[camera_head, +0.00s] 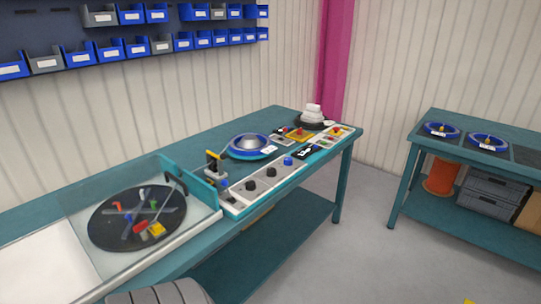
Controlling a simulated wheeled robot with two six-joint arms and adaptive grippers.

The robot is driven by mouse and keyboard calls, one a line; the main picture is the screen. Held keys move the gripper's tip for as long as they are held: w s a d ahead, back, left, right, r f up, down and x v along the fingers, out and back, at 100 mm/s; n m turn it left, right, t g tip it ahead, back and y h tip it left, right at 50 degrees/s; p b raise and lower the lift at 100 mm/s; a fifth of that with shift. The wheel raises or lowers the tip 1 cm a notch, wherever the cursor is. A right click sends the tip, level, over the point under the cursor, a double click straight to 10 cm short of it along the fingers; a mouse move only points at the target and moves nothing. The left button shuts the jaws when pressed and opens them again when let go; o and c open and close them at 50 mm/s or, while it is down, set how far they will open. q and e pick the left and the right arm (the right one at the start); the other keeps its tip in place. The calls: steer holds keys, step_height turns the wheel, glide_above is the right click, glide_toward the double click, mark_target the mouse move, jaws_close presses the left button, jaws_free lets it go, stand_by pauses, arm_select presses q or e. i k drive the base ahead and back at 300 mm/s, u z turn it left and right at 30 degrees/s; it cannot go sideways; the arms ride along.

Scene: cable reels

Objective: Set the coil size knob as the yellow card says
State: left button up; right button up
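A pale control panel (262,191) runs along the front edge of the long teal bench. It carries a dark knob (251,186), a second dark knob (271,171) and a blue knob (288,160). Their labels and pointer marks are too small to read, so I cannot tell which is the coil size knob. A yellow-orange plate (297,135) lies farther back on the bench; I cannot tell whether it is the yellow card, and no writing on it is readable. Neither of my grippers is in view.
A clear-covered unit with a black disc (137,218) stands left of the panel. A blue reel (250,146) sits behind it. A second teal table (460,147) with blue reels stands at right. Blue bins (80,58) line the wall. Open floor lies between the tables.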

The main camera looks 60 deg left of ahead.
mark_target(250, 185)
steer(key=u, duration=0.3)
steer(key=i, duration=0.95)
steer(key=u, duration=1.5)
steer(key=i, duration=0.7)
steer(key=u, duration=0.7)
